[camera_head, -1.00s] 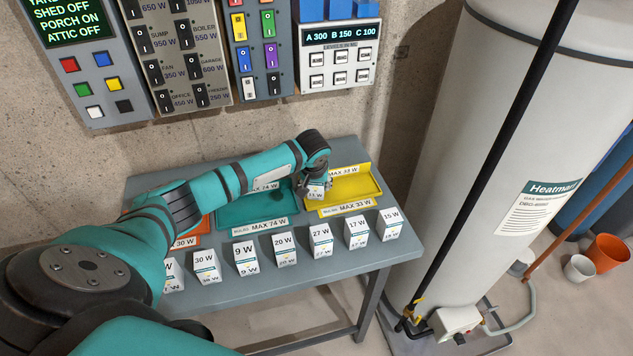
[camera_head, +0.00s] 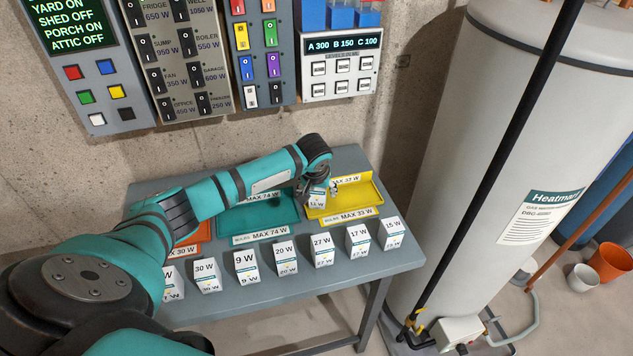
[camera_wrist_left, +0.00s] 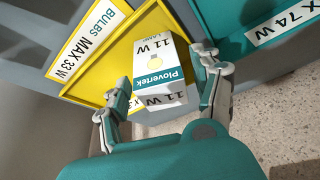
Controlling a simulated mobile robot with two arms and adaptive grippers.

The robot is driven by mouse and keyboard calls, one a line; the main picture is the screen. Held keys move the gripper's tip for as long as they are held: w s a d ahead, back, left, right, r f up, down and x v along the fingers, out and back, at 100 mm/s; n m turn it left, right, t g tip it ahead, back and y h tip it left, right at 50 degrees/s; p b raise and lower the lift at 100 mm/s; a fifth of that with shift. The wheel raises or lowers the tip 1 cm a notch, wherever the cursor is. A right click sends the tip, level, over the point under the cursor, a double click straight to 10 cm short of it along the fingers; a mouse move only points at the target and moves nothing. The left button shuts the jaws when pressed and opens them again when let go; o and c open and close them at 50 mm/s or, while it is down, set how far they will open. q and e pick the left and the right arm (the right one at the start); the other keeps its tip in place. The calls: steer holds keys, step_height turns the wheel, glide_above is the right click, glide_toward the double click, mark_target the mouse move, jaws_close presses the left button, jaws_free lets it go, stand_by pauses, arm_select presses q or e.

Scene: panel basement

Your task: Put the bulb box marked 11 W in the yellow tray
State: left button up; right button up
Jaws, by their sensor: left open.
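The white bulb box marked 11 W (camera_head: 317,201) is at the left part of the yellow tray (camera_head: 365,199), near the teal tray. In the left wrist view the 11 W box (camera_wrist_left: 160,75) shows its Plovertek label and a bulb picture, with the yellow tray (camera_wrist_left: 100,80) behind it. My left gripper (camera_head: 318,190) reaches down over the box. Its fingers (camera_wrist_left: 162,88) stand open on either side of the box, with a small gap at the right finger. The box's base is hidden, so its contact with the tray floor cannot be seen. My right gripper is out of view.
A teal tray (camera_head: 258,217) marked MAX 74 W adjoins the yellow one, with an orange tray (camera_head: 190,239) further left. Several bulb boxes, such as the 20 W (camera_head: 286,259), line the table's front edge. A tall white tank (camera_head: 480,150) stands right of the table (camera_head: 400,259).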

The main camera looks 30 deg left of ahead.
arm_select(q)
steer(key=b+v, duration=0.1)
steer(key=v, duration=0.9)
steer(key=shift+r, duration=0.2)
steer(key=shift+s+f, duration=0.1)
